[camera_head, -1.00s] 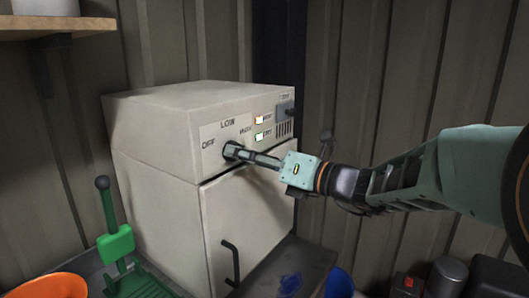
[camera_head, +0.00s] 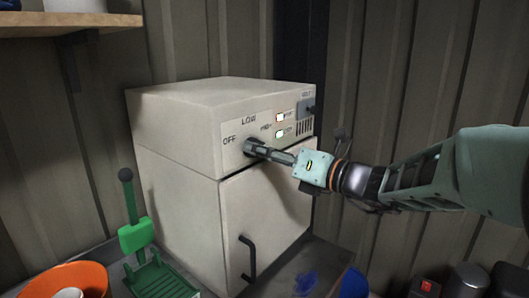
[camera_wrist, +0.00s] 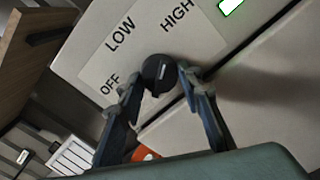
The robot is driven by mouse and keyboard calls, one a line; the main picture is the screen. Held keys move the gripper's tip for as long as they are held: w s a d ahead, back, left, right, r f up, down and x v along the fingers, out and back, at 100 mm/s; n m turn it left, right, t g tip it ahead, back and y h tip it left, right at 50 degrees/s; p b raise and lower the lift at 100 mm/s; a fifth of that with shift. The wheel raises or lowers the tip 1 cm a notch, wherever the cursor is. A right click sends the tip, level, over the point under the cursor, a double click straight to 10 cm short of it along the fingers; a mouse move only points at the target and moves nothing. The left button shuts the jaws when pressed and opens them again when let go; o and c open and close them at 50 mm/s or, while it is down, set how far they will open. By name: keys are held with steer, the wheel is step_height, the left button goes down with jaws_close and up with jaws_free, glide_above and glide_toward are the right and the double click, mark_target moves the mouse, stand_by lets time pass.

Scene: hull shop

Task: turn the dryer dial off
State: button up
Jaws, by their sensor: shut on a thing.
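The dryer (camera_head: 180,170) is a cream box with a front door, and its control panel carries OFF, LOW and HIGH labels. The dark round dial (camera_wrist: 158,73) sits below these labels in the wrist view. A small pale mark shows on its face, but I cannot tell for sure which label it points to. My gripper (camera_head: 257,150) reaches in from the right, with its fingertips at the dial. In the wrist view my gripper (camera_wrist: 156,86) has one finger on each side of the dial, shut on it. In the head view the fingers mostly hide the dial.
A black door handle (camera_head: 249,258) stands out below. A green tool (camera_head: 136,235), an orange bowl (camera_head: 65,280) and a shelf (camera_head: 60,22) are left. Ribbed walls stand close behind.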

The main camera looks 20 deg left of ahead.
steer(key=shift+f+b, duration=0.1)
steer(key=shift+b, duration=0.25)
steer(key=shift+w+n+b, duration=0.15)
steer(key=shift+n+b, duration=11.75)
steer(key=shift+b, duration=1.35)
steer(key=o, duration=1.2)
steer(key=shift+r, duration=0.2)
steer(key=shift+c, duration=0.2)
steer(key=shift+d, duration=0.1)
